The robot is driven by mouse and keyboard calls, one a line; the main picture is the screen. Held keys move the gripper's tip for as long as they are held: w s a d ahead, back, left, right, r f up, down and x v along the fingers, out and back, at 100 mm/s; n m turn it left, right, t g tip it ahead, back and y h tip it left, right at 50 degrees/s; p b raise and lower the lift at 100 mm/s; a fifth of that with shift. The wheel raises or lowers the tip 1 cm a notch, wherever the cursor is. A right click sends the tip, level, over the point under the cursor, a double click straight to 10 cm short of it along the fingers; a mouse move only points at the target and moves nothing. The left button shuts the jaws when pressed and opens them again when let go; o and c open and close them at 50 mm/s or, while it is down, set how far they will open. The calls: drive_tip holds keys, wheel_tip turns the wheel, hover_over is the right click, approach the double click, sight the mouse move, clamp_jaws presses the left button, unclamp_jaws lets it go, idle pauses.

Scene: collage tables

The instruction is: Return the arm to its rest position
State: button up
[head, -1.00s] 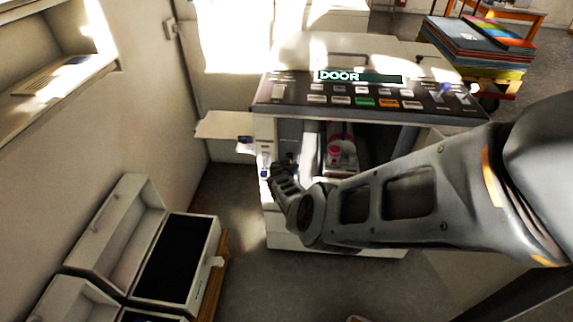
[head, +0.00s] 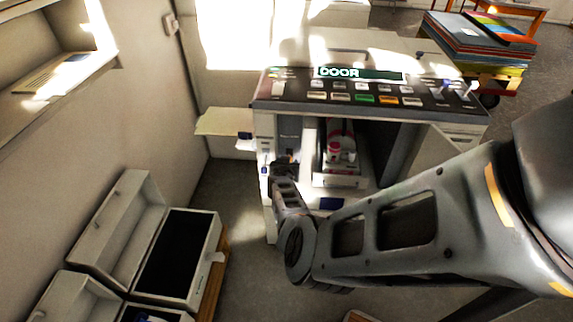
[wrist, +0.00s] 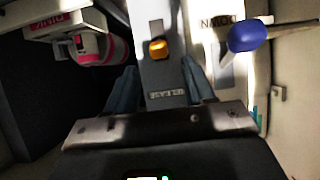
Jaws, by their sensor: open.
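My arm reaches from the right of the head view to the left side of the machine's open front. My gripper (head: 284,164) is small and partly hidden there by its own wrist. In the wrist view my gripper (wrist: 160,82) has two blue-grey fingers spread apart with nothing held between them. Beyond them is a pale panel with an orange knob (wrist: 158,49) and a label reading RELEASE. A blue-tipped lever (wrist: 262,36) stands to their right. I cannot tell whether the fingers touch the panel.
The copier-like machine (head: 268,94) has its front open, with a red and white cylinder (head: 335,150) inside. Its display (head: 360,74) reads DOOR. A side tray (head: 222,122) juts left. Open white boxes (head: 205,245) stand lower left. Floor (head: 245,280) is clear between.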

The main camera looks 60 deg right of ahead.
drive_tip(key=shift+s, duration=0.1)
idle(0.3)
drive_tip(key=s+d+r+n+t+h, duration=0.2)
drive_tip(key=s+r+n+t, duration=0.35)
drive_tip(key=s, duration=0.85)
drive_tip(key=s+a+r+n+t+y, duration=0.1)
drive_tip(key=s+a+r+y, duration=0.3)
drive_tip(key=a, duration=1)
drive_tip(key=s+a+r+n+t+y+b, duration=0.1)
drive_tip(key=s+a+r+n+y, duration=0.3)
drive_tip(key=s+a+r, duration=0.5)
drive_tip(key=s+a+r+n+t+y, duration=0.2)
drive_tip(key=s+a+r+y, duration=0.3)
drive_tip(key=a, duration=1.6)
wheel_tip(320, 180, up, 6)
drive_tip(key=shift+s+a+f+n, duration=0.15)
drive_tip(key=shift+s+n, duration=0.3)
drive_tip(key=shift+s, duration=0.55)
drive_tip(key=shift+t, duration=0.25)
drive_tip(key=shift+c, duration=0.5)
